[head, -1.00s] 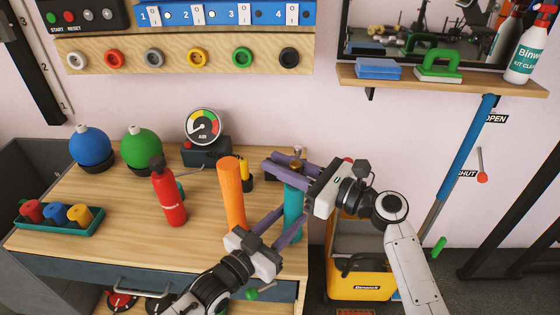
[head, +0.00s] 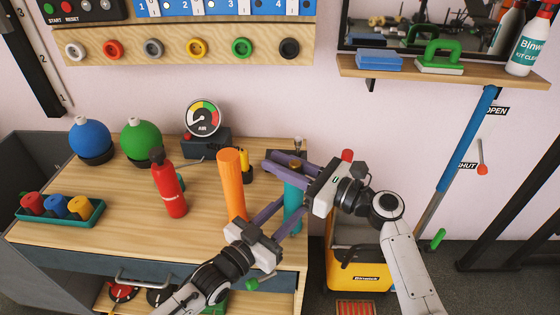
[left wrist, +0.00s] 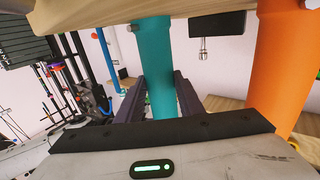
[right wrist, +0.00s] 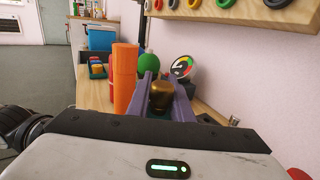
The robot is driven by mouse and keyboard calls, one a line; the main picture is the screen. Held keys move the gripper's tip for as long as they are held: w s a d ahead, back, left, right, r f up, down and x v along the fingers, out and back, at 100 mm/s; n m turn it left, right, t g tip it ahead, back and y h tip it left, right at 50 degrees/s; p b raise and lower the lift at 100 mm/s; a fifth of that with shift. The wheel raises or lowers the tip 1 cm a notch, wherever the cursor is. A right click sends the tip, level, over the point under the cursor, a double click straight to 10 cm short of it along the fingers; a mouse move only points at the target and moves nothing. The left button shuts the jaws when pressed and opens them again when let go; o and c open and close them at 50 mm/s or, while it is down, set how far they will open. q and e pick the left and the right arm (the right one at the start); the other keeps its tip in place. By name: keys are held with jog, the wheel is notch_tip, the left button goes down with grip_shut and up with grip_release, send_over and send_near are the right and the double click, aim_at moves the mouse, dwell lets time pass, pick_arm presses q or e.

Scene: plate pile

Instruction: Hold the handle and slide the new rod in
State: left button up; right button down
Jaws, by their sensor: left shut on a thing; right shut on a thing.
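A teal upright cylinder (head: 292,207), seemingly the handle, stands at the bench's right end. My left gripper (head: 279,214) is shut on it, its purple fingers on either side; the left wrist view shows the teal cylinder (left wrist: 157,65) between them. My right gripper (head: 290,165) is above, shut on a brass, round-topped piece (head: 296,163) at the top of the teal cylinder. The right wrist view shows this brass piece (right wrist: 160,98) between the fingers. Whether it is the rod's end, and how deep it sits, is hidden by the fingers.
An orange cylinder (head: 231,185) stands close left of the teal one. A red bottle (head: 169,187), air gauge (head: 203,118), blue ball (head: 90,138) and green ball (head: 141,141) stand on the bench (head: 120,215). A yellow cart (head: 357,275) is right of the bench.

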jog(key=c, duration=1.5)
grip_release()
jog(key=shift+f, duration=0.2)
jog(key=shift+c, duration=0.2)
jog(key=shift+s+f, duration=0.1)
pick_arm(q)
jog(key=shift+o, duration=0.2)
jog(key=shift+a, duration=0.1)
pick_arm(e)
jog(key=v, duration=1.2)
jog(key=shift+r, duration=0.25)
pick_arm(q)
jog(key=o, duration=1.4)
